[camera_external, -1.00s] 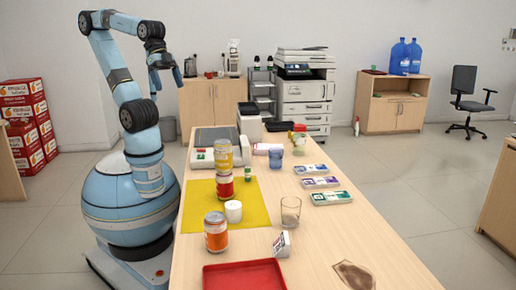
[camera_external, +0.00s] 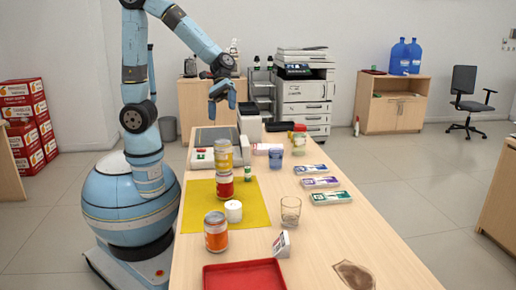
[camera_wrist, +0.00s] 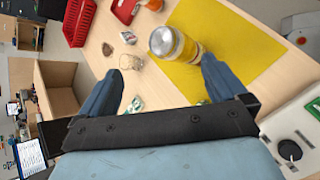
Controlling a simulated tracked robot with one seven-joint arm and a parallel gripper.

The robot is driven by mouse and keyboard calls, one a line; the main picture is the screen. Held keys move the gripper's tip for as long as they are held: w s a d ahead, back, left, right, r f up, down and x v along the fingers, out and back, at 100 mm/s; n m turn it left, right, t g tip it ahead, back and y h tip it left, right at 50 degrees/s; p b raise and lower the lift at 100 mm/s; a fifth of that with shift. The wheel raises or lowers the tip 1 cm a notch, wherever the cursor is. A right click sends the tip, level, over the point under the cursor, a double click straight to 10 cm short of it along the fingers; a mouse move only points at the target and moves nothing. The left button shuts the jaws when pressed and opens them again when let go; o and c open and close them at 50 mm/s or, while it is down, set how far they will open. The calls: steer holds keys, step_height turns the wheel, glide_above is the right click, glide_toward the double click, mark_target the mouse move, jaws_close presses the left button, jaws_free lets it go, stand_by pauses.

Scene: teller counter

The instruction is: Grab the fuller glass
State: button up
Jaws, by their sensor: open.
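A clear glass (camera_external: 291,211) stands upright on the counter, right of the yellow mat, and looks mostly empty. It also shows in the wrist view (camera_wrist: 131,62). A blue tumbler (camera_external: 276,160) stands farther back; whether its blue is liquid or tinted glass I cannot tell. A yellow-green glass or jar (camera_external: 299,143) stands just behind it; its fill is unclear. My gripper (camera_external: 222,112) is open and empty, high above the counter's far part. In the wrist view its two fingers (camera_wrist: 160,84) are spread wide with nothing between them.
Stacked cans (camera_external: 223,156) stand on the yellow mat (camera_external: 258,215), with a white cup (camera_external: 233,211) and another can (camera_external: 216,233) nearby. A red tray (camera_external: 245,276) lies in front. Banknote-like packs (camera_external: 320,182) lie along the right.

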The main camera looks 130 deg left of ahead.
steer(key=w+a+f+n+t+y, duration=0.1)
steer(key=a+f+n+t, duration=0.1)
steer(key=a+f+n, duration=0.5)
steer(key=w+a+f+n+t+y, duration=0.1)
steer(key=a+f+n+t+y, duration=0.2)
steer(key=a, duration=0.7)
steer(key=w+a+f+n+t, duration=0.1)
steer(key=a+f+n+t, duration=0.1)
steer(key=a+f+n, duration=0.5)
steer(key=m, duration=0.1)
glide_toward(281, 156)
steer(key=shift+w+d+f+y, duration=0.15)
steer(key=shift+w+d+f, duration=0.15)
steer(key=shift+w, duration=0.3)
steer(key=shift+w+d+f+y, duration=0.15)
steer(key=shift+w+f, duration=0.2)
steer(key=shift+w, duration=0.3)
steer(key=shift+x, duration=2.8)
steer(key=shift+c, duration=0.4)
steer(key=c, duration=1.2)
